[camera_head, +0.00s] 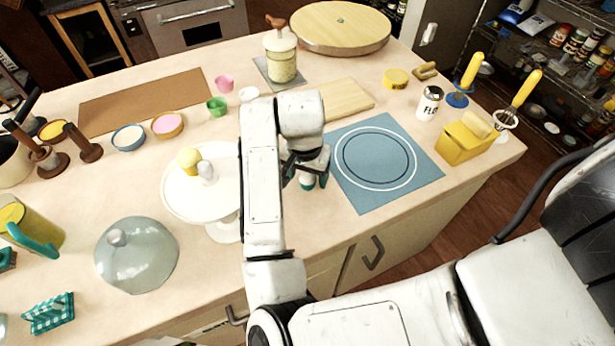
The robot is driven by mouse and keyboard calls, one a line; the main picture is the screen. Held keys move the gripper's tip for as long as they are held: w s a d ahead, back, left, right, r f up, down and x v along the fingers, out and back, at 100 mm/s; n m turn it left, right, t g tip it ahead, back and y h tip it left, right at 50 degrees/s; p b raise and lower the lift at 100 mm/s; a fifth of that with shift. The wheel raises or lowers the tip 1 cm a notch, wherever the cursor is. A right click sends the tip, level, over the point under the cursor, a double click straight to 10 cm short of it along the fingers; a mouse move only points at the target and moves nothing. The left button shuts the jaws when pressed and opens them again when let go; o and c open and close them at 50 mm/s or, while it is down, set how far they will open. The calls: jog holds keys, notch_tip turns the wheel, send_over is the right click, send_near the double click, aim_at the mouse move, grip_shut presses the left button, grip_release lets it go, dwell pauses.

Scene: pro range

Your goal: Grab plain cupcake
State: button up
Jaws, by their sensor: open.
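A white cake stand (183,200) stands left of my arm. On its plate sit a small rounded yellow item (189,158) and a small pale grey item (206,170), side by side. They are too small to tell for sure which is the plain cupcake. My gripper (307,182) is open, pointing down above the counter between the stand and the blue mat. It is to the right of both items and apart from them. A small white and teal shape shows at its fingers; I cannot tell whether it is part of the gripper. My arm hides the stand's right edge.
A glass dome (140,262) lies front left of the stand. Pink (225,81), green (217,105) and white (249,93) small cups stand behind. A blue mat (385,190) lies bare at right, near a yellow box (463,143) and a shaker (429,104).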

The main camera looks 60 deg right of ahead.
jog(key=shift+f, duration=0.15)
jog(key=c, duration=1.1)
